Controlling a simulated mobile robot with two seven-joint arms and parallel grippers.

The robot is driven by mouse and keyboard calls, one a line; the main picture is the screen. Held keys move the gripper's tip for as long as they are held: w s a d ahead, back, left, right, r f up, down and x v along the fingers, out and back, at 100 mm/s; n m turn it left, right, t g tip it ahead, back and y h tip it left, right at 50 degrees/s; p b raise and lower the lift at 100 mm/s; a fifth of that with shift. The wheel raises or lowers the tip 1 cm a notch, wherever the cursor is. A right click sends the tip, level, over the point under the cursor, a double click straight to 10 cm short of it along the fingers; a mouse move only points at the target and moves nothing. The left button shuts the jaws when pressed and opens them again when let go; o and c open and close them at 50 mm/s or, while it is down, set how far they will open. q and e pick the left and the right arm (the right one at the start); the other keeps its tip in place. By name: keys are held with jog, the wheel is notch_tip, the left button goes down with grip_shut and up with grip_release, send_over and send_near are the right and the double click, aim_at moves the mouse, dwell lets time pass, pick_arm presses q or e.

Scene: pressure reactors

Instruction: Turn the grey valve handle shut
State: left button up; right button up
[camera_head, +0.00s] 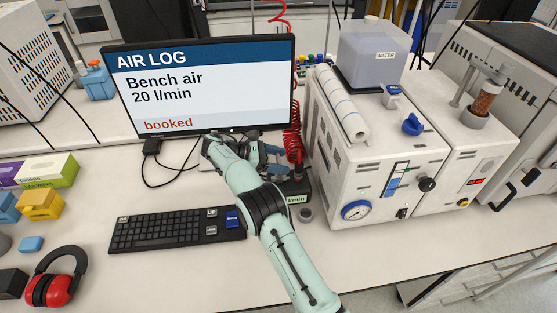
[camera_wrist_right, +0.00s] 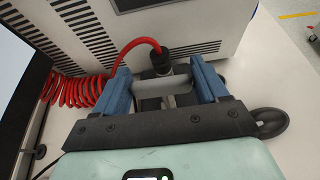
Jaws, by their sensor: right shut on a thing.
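My right gripper (camera_head: 277,160) reaches in over the bench, just in front of the monitor's lower right corner. In the right wrist view its two blue fingers (camera_wrist_right: 162,78) are shut on the grey valve handle (camera_wrist_right: 150,83), a short bar lying crosswise between them. A dark fitting (camera_wrist_right: 161,58) with a red hose (camera_wrist_right: 142,43) stands just behind the handle. In the head view my gripper and arm hide the handle. My left gripper is in neither view.
The monitor (camera_head: 200,85) stands close on the left, reading "Bench air 20 l/min". The white reactor unit (camera_head: 375,165) stands close on the right. A coiled red hose (camera_head: 293,135) hangs between them. A keyboard (camera_head: 165,230) lies left of my arm.

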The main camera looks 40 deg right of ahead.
jog(key=o, duration=1)
